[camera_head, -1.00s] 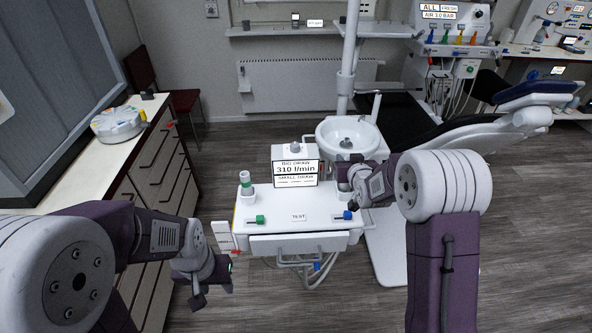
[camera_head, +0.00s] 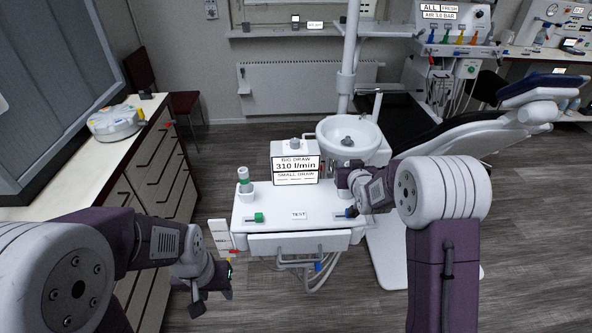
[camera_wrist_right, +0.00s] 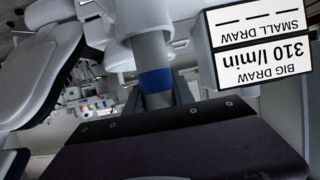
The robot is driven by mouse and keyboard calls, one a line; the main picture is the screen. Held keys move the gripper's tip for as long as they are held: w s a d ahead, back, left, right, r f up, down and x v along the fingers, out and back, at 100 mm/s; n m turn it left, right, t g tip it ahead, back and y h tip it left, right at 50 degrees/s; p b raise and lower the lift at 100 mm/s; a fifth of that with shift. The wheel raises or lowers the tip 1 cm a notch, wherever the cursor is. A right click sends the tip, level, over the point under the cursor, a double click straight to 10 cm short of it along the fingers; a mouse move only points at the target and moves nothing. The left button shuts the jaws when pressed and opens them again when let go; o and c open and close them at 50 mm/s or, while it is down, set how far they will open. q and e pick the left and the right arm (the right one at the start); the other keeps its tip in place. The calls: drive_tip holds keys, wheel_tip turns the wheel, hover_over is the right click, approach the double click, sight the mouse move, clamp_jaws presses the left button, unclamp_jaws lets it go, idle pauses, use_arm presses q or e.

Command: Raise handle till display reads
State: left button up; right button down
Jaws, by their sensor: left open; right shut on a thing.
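The display (camera_head: 296,169) stands at the back of the white unit. It reads BIG DRAW 310 l/min, with dashes under SMALL DRAW; it shows upside down in the right wrist view (camera_wrist_right: 262,50). My right gripper (camera_head: 346,181) is at the unit's right side, shut on a handle. A green-banded handle (camera_head: 243,175) stands in a holder on the left. My left gripper (camera_head: 213,285) is open and empty, left of the unit.
A green knob (camera_head: 256,217), a TEST label (camera_head: 299,215) and a blue knob (camera_head: 349,212) sit on the unit's top. A basin (camera_head: 350,135) is behind. A cabinet (camera_head: 150,170) stands left and a dental chair (camera_head: 480,120) right. Hoses hang below.

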drive_tip(key=c, duration=1)
unclamp_jaws()
drive_tip(key=shift+s, duration=0.1)
drive_tip(key=r+v, duration=0.1)
drive_tip(key=v, duration=1)
drive_tip(key=s+f+g, duration=0.6)
drive_tip(key=s+f, duration=0.1)
drive_tip(key=s, duration=0.5)
drive_tip(key=s+f+g, duration=0.6)
drive_tip(key=s+f, duration=0.1)
drive_tip(key=s, duration=0.4)
drive_tip(key=shift+s+f+m, duration=0.3)
drive_tip(key=shift+s+f, duration=0.05)
drive_tip(key=shift+f, duration=0.05)
